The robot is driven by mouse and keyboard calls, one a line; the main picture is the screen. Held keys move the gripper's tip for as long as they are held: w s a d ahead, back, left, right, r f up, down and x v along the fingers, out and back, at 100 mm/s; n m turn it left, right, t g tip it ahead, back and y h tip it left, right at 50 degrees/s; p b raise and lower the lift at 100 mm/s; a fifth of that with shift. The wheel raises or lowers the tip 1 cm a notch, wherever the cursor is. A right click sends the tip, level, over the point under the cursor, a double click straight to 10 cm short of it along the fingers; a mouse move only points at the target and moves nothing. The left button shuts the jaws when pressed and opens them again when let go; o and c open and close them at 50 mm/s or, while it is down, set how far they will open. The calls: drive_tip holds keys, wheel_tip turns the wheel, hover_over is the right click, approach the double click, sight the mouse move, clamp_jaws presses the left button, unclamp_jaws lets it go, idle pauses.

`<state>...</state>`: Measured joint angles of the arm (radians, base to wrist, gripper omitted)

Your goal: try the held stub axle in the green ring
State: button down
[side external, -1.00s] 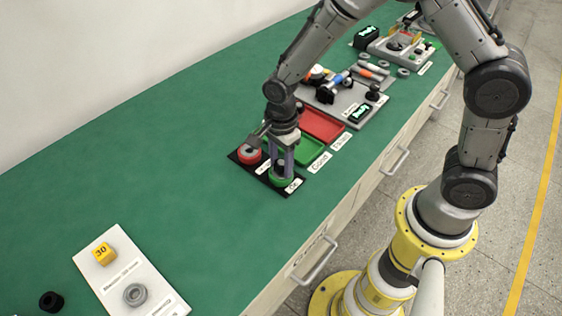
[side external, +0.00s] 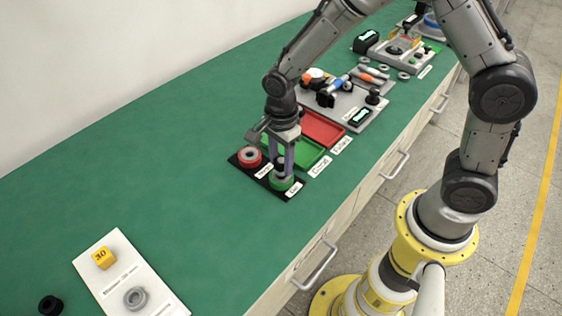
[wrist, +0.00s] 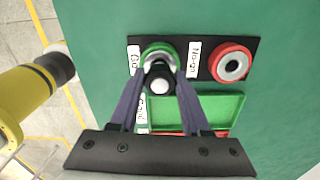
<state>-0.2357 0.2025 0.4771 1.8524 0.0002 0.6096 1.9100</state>
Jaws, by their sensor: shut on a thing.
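My gripper (wrist: 161,72) is shut on the stub axle (wrist: 160,80), a dark round piece with a pale end seen from above between the two fingers. In the side view my gripper (side external: 284,172) stands upright over the green ring (side external: 283,185). In the wrist view the green ring (wrist: 153,47) shows just beyond the axle, on a black plate by a "Go" label. The axle and fingers hide part of the ring. I cannot tell whether the axle's lower end is inside the ring or above it.
A red ring (wrist: 231,63) sits on the same black plate by a "No-go" label. A green tray (wrist: 215,108) and a red tray (side external: 322,128) lie close by. A fixture board (side external: 345,104) stands beyond. A white card (side external: 125,275) lies far off; the mat between is clear.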

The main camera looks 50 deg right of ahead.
drive_tip(key=shift+r, duration=0.3)
drive_tip(key=shift+r, duration=1.9)
